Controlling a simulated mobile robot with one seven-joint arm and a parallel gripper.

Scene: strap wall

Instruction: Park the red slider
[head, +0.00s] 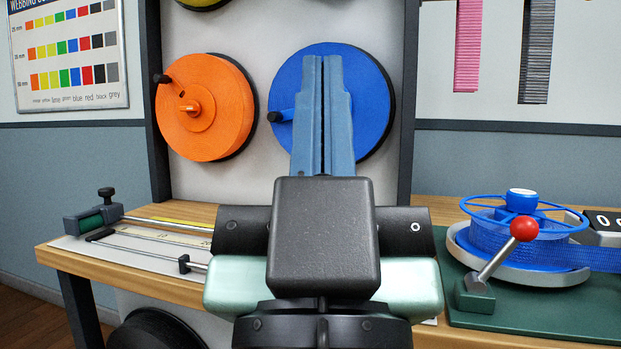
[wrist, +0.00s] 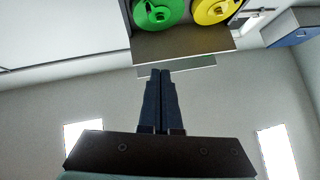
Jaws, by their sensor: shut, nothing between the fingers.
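I cannot make out a red slider in either view; part of the bench is hidden behind my arm. My gripper (head: 322,62) points up in front of the blue webbing reel (head: 375,95), its two blue fingers together and empty. In the wrist view the closed fingers (wrist: 160,72) point toward the upper wall, below a green reel (wrist: 158,12) and a yellow reel (wrist: 215,8). A measuring rail (head: 150,248) with a ruler strip lies on the left of the bench, with a small black stop (head: 184,263) on it. Its right end is hidden behind my wrist.
An orange reel (head: 205,110) hangs left of the blue one. At the rail's left end is a grey clamp (head: 88,222) with a black knob. On the right, a green base (head: 530,318) carries a blue webbing winder and a red-knobbed lever (head: 497,258). Pink and grey straps hang at upper right.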

